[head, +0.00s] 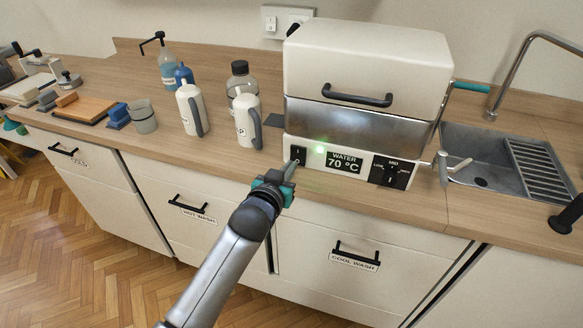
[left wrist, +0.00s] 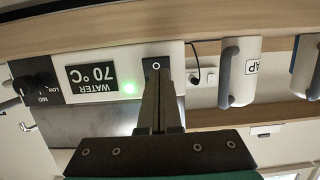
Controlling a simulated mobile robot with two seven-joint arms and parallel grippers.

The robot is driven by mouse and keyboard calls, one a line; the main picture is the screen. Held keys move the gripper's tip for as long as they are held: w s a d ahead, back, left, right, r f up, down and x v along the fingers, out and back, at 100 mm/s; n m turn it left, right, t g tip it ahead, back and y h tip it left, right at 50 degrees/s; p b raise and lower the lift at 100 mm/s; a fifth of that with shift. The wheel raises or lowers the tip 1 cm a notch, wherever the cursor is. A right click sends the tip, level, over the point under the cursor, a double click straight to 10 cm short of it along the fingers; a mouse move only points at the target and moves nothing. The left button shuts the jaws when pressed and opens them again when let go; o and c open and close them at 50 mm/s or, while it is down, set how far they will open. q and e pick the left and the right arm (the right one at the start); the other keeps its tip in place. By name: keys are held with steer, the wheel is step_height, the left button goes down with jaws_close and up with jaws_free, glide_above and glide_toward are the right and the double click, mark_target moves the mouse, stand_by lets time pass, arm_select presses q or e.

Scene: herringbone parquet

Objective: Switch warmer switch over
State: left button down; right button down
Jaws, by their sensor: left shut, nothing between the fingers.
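The warmer (head: 365,100) is a cream and steel box with a black-handled lid, on the wooden counter left of the sink. Its black rocker switch (head: 298,154) is at the left end of the front panel. It also shows in the inverted left wrist view (left wrist: 156,65), with a round mark visible and the rest hidden by the fingers. A green light (head: 320,150) glows beside it, and the display (head: 344,162) reads WATER 70 °C. My left gripper (head: 291,167) is shut and empty, its fingertips at the switch; I cannot tell whether they touch.
A LOW/MID dial (head: 390,172) is at the panel's right, near a metal tap (head: 448,165). White jugs (head: 246,118) (head: 191,109) and a dark-capped bottle (head: 240,78) stand to the left. The sink (head: 500,155) is right. Drawers with black handles are below the counter.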

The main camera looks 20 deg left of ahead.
arm_select(q)
steer(key=shift+x, duration=0.85)
arm_select(e)
steer(key=shift+f, duration=0.25)
arm_select(q)
steer(key=shift+b, duration=0.3)
arm_select(e)
steer(key=shift+f, duration=0.1)
